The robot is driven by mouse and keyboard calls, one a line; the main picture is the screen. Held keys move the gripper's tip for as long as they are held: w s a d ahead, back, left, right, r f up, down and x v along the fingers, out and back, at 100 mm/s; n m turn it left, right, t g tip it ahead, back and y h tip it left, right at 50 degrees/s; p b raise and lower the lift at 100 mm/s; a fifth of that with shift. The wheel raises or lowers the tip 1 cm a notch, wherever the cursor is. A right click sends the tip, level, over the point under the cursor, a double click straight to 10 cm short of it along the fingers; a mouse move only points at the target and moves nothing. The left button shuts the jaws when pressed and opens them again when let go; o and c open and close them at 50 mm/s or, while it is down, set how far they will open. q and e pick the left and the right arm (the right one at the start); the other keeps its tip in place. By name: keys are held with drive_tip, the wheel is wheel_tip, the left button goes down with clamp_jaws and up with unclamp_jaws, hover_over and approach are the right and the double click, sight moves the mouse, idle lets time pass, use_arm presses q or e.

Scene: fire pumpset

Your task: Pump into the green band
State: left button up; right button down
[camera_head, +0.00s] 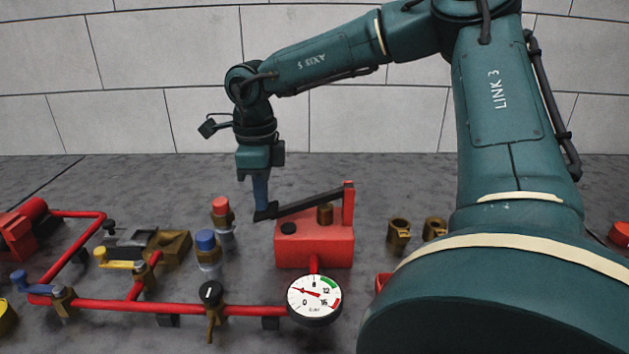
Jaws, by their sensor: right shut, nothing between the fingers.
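The red pump box (315,246) stands mid-view with a red post at its right end. A dark lever (312,203) runs from the post's top, sloping down to the left. My right gripper (261,211) is shut and empty, pointing down, its tips at the lever's free left end; I cannot tell if they touch it. The round white gauge (315,299) in front of the pump has a green band at the upper right and a red band at the lower right. Its red needle points left and slightly up, between 0 and 8, outside the green band. My left gripper is not seen.
Red pipes (180,307) run left from the gauge, with a black-topped valve (211,296) and yellow-handled (118,264) and blue-handled valves (37,288). A red-capped fitting (222,208) and a blue-capped fitting (207,246) stand left of the pump. Brass fittings (399,233) stand right.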

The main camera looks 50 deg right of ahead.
drive_tip(key=shift+r+p, duration=1.95)
drive_tip(key=shift+r, duration=0.9)
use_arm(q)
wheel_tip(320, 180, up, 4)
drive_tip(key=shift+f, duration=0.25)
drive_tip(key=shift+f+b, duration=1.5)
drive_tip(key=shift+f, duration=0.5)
use_arm(e)
drive_tip(key=shift+f, duration=1.8)
drive_tip(key=shift+f+b, duration=1.05)
drive_tip(key=shift+f, duration=0.2)
drive_tip(key=shift+r+p, duration=2.15)
drive_tip(key=shift+r, duration=0.9)
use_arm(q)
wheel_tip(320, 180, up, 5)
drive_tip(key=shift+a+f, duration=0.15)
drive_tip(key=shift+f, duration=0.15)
